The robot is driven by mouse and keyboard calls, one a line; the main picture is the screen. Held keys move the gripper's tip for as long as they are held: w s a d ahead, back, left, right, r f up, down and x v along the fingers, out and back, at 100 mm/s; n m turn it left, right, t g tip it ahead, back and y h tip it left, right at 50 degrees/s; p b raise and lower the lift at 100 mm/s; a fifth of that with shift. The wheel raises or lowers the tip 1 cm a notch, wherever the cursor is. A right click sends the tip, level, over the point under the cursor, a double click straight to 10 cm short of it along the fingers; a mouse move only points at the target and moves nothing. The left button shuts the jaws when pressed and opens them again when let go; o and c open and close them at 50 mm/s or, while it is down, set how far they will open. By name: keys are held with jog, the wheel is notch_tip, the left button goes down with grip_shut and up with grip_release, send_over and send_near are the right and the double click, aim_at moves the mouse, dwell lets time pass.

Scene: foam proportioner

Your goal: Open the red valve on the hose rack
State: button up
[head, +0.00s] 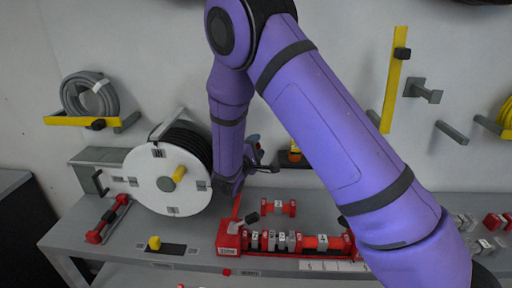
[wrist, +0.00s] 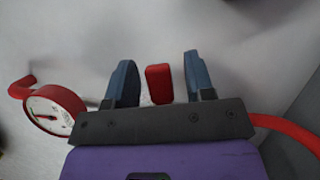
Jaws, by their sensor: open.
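My gripper is open; in the wrist view (wrist: 158,72) its two dark blue fingers stand on either side of a red block-like handle (wrist: 158,84). Gaps show between the handle and both fingers. It may be the red valve's handle, but its base is hidden behind my gripper's dark front plate. In the head view my gripper (head: 257,162) is beyond my purple arm, near the wall, and partly hidden by it. The red valve is not clearly seen there.
A round red-rimmed gauge (wrist: 56,109) stands left of my fingers, and a red pipe (wrist: 285,128) runs to the right. On the bench are a white-faced hose reel (head: 160,193) and a red manifold (head: 228,238). A yellow bracket (head: 393,85) is on the wall.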

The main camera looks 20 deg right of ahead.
grip_shut()
jog(key=shift+r, duration=0.15)
jog(key=n, duration=0.1)
jog(key=r+n+t, duration=0.1)
jog(key=n, duration=0.2)
jog(key=shift+w+a+r+t, duration=0.15)
jog(key=shift+a+r+t, duration=0.15)
jog(key=shift+a, duration=0.1)
jog(key=shift+w+a+r+n+t, duration=0.1)
jog(key=shift+a+r+n+t, duration=0.2)
jog(key=shift+n, duration=0.5)
jog(key=shift+w+a+r+n+t, duration=0.15)
jog(key=shift+r+n+t, duration=0.15)
jog(key=shift+n, duration=0.5)
jog(key=shift+a+r+n+t, duration=0.25)
jog(key=shift+n+t, duration=0.05)
jog(key=shift+n, duration=0.5)
jog(key=shift+y, duration=0.3)
grip_release()
